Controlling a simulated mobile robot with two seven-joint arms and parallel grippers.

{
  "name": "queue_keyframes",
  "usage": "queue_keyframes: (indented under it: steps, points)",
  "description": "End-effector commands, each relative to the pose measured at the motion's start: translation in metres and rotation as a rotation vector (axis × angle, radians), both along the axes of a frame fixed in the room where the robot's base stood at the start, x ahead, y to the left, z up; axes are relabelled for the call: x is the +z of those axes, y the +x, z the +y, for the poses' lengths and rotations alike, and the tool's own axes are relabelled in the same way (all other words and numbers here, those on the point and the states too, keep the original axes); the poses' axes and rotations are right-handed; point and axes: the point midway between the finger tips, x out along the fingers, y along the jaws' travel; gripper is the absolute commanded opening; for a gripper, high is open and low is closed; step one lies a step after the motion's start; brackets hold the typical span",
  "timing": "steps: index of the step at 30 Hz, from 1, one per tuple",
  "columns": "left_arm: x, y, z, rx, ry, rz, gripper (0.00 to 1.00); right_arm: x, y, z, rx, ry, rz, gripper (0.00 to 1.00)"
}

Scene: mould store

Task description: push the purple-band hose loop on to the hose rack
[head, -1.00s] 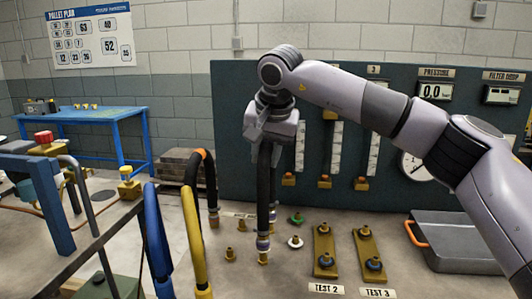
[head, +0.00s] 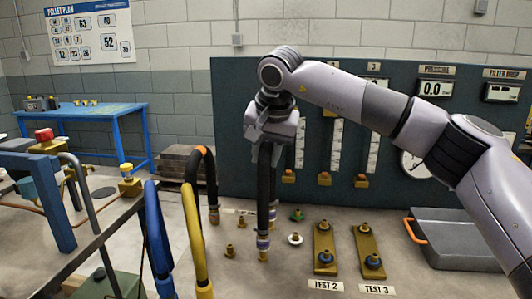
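My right gripper (head: 270,138) is above the bench, shut on the top of a black hose loop (head: 263,185). The loop hangs down, and pale purplish collars (head: 263,240) show near its lower end. That end is in line with a brass fitting (head: 263,256); I cannot tell whether they touch. My gripper hides the top of the loop, so no band shows there. My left gripper is not in view. I cannot make out with certainty which part is the hose rack.
To the left stand a black hose loop with an orange band (head: 205,152), a yellow hose (head: 193,240) and a blue hose (head: 156,240). Brass plates with knobs (head: 325,250) lie right of the held loop. A grey case (head: 450,240) is further right. A gauge panel (head: 232,110) stands behind.

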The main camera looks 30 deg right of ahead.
Motion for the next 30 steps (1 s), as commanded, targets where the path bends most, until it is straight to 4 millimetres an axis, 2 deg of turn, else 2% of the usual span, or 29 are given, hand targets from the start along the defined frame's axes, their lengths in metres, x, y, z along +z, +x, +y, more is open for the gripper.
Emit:
queue_keyframes:
  steps: [15,30]
  points:
    - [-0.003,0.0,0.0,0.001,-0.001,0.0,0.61,-0.012,0.0,0.0,0.0,0.001,-0.002,0.0]
    - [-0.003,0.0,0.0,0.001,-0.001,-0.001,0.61,-0.013,0.0,0.0,0.0,0.001,-0.002,0.0]
